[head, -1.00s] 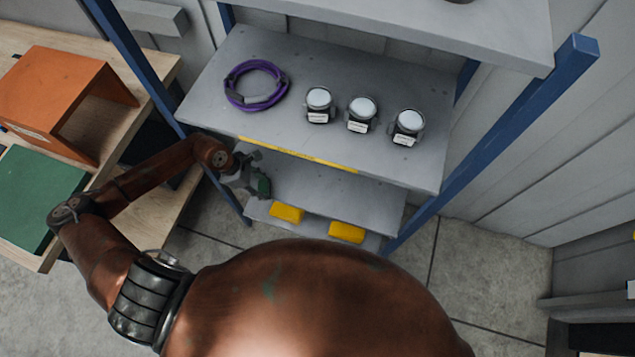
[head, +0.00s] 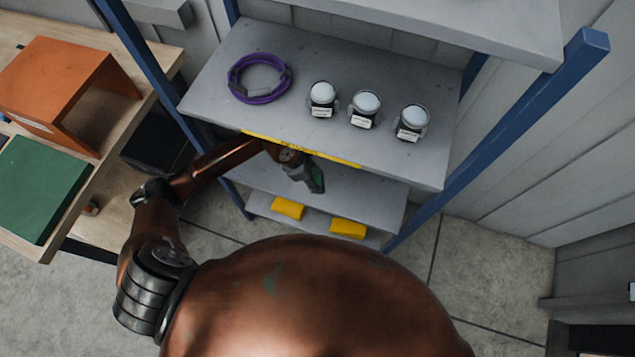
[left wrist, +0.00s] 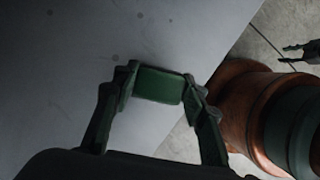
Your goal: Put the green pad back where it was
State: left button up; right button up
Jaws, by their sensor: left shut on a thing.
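My left gripper (head: 308,178) is shut on a small green pad. The pad (left wrist: 160,85) shows as a green rectangle between the two fingertips in the left wrist view. In the head view the gripper is over the middle grey shelf (head: 365,198), below the yellow-edged upper shelf. I cannot tell whether the pad touches the shelf. My right gripper (left wrist: 287,54) shows at the right edge of the left wrist view, its fingers apart and empty. It is not in the head view.
The upper shelf (head: 215,95) holds a purple cable coil (head: 258,79) and three jars (head: 364,108). Two yellow blocks (head: 288,207) are on the lowest shelf. Blue posts (head: 500,130) flank the rack. A bench at left holds an orange open box (head: 55,80) and a large green slab (head: 40,190).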

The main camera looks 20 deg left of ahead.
pick_arm(q)
notch_tip(320, 180, down, 3)
jog(key=shift+r, duration=0.2)
pick_arm(e)
jog(key=shift+s+f, duration=0.25)
jog(key=shift+s, duration=0.2)
pick_arm(q)
jog(key=shift+f+b, duration=0.1)
jog(key=shift+b, duration=0.2)
jog(key=o, duration=0.9)
jog(key=shift+o, duration=1.1)
pick_arm(e)
jog(key=shift+a+f, duration=0.1)
